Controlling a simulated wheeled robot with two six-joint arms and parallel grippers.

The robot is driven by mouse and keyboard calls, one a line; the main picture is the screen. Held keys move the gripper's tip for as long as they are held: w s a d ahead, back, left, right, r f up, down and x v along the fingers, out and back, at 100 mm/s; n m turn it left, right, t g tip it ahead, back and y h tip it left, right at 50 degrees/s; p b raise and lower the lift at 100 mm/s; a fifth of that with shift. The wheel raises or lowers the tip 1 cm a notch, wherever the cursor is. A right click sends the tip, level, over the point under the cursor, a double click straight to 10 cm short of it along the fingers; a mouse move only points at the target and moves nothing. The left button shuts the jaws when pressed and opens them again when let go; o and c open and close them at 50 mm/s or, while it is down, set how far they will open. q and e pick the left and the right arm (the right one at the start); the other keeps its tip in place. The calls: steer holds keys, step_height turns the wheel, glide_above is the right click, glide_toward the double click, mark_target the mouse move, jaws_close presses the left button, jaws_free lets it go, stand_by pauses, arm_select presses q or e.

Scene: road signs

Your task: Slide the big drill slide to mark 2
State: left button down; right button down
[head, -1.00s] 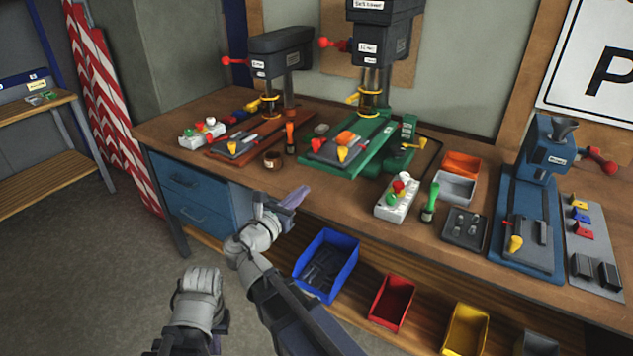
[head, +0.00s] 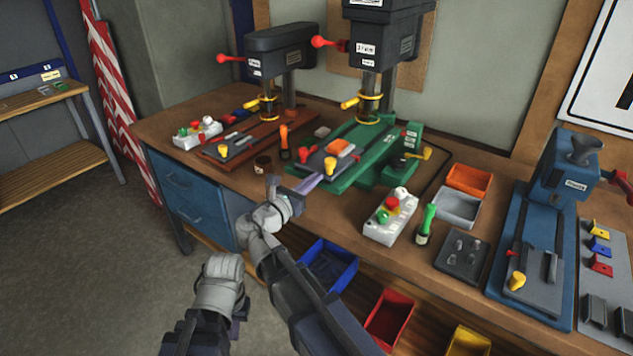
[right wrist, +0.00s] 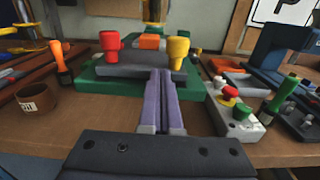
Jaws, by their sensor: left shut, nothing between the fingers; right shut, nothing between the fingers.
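The big drill (head: 378,50) stands on a green base (head: 355,185) at the back middle. Its dark grey slide (head: 313,160) lies on this base and carries a yellow knob and an orange block. The right wrist view shows the slide (right wrist: 130,68) straight ahead, with a red knob (right wrist: 110,45) and a yellow knob (right wrist: 178,48). My right gripper (head: 318,180) is shut and empty, its purple fingertips (right wrist: 160,76) at the slide's front edge. I cannot tell whether they touch. Mark 2 is not readable. My left gripper (head: 238,308) is low before the bench, shut and empty.
A smaller drill (head: 280,50) on a red-brown base stands left. A brown cup (head: 263,166) and an orange-handled tool (head: 284,140) stand left of the slide. A button box (head: 390,218) and a green-handled tool (head: 427,222) are right. Bins (head: 328,265) hang below the bench edge.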

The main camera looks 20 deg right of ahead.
steer(key=shift+a, duration=0.1)
steer(key=x, duration=0.8)
steer(key=shift+s, duration=0.1)
